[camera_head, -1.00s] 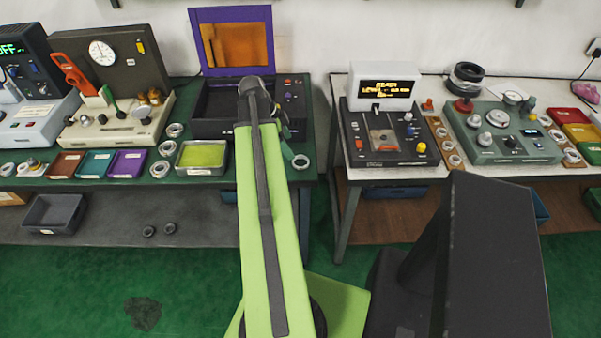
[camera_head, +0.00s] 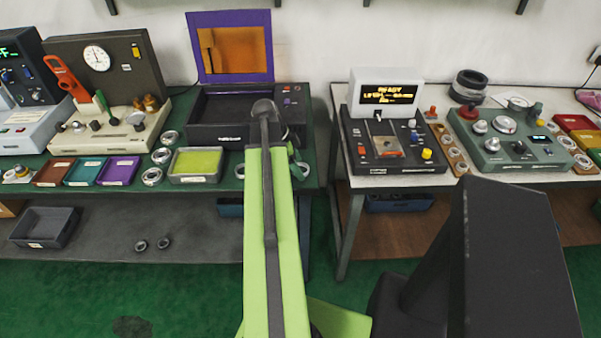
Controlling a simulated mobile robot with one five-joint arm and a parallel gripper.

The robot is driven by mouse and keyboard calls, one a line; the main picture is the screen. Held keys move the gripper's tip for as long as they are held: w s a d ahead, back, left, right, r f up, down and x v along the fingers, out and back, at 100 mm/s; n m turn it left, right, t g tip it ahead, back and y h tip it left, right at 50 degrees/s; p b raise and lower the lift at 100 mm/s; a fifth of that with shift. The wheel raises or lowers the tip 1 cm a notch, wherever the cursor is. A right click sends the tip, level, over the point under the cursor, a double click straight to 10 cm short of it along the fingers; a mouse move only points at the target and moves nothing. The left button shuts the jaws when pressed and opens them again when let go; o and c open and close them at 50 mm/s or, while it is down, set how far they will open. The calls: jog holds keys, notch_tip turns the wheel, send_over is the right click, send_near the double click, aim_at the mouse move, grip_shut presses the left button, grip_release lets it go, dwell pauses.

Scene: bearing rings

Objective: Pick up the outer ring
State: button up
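Several metal rings lie on the green left bench, and I cannot tell which is the outer ring. One ring (camera_head: 170,138) lies at the back of a short row, with another ring (camera_head: 161,156) and a nearer ring (camera_head: 152,177) in front of it. A ring (camera_head: 240,171) lies just left of my arm, and another ring (camera_head: 301,169) lies just right of it, partly covered. My green arm reaches over the bench toward the black box. My gripper is mostly hidden behind the arm's far end; its fingers and anything between them cannot be made out.
A black box with a raised purple-framed lid (camera_head: 232,50) stands behind the arm. A tray with a yellow-green pad (camera_head: 196,163) and small coloured bins (camera_head: 84,172) line the front edge. A gap separates the right bench (camera_head: 344,180). Two dark rings (camera_head: 152,245) lie on the lower shelf.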

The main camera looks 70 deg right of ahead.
jog(key=c, duration=1.3)
jog(key=shift+o, duration=0.2)
